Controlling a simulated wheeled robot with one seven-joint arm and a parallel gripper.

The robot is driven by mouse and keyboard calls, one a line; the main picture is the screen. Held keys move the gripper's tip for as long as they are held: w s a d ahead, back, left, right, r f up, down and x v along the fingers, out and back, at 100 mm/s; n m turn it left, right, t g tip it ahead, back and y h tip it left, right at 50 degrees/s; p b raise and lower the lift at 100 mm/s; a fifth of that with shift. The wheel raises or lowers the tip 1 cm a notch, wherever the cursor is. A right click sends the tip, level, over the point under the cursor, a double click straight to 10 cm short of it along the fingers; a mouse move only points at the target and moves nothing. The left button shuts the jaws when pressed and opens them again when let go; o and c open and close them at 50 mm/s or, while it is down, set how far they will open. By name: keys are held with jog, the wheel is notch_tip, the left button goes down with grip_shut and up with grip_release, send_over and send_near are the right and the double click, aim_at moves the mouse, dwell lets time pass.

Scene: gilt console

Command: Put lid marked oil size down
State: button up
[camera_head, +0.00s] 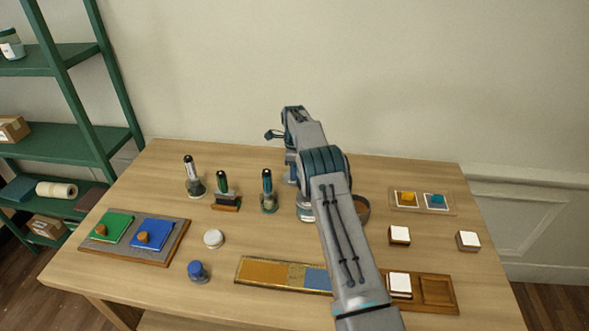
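No lettering is readable, so I cannot tell which lid is marked oil size. A round white lid-like piece (214,238) lies on the table left of centre. A small blue capped piece (198,271) stands in front of it. White-topped square pieces with brown sides sit at the right: one (399,235), one at the far right (468,240), and one (399,284) in a wooden tray (457,297). My arm reaches over the table's middle toward the back. My gripper (272,135) shows small and dark near the arm's far end; its fingers and anything held are unclear.
Three upright dark-topped tools (194,177) stand at the back left. A board (181,239) with green and blue pads lies at the left, a colour strip (265,272) at the front. A round dish (362,208) is partly behind my arm. A small swatch tray (422,200) lies back right.

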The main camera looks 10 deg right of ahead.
jog(key=s+d+r+n+t, duration=0.1)
jog(key=s+r+n, duration=0.25)
jog(key=r, duration=0.95)
jog(key=s+r+n, duration=0.2)
jog(key=s+r, duration=0.3)
jog(key=r, duration=0.7)
jog(key=s+r+n+t, duration=0.15)
jog(key=s+n, duration=0.25)
jog(key=s, duration=0.5)
jog(key=s+r+n, duration=0.2)
jog(key=s+n, duration=0.1)
jog(key=s, duration=0.5)
jog(key=s+r+n, duration=0.2)
jog(key=s+n, duration=0.2)
jog(key=s, duration=0.5)
jog(key=s+a+f+n+t, duration=0.1)
jog(key=s+f+n, duration=0.4)
jog(key=s, duration=0.9)
jog(key=shift+f+b, duration=0.3)
jog(key=shift+f, duration=0.4)
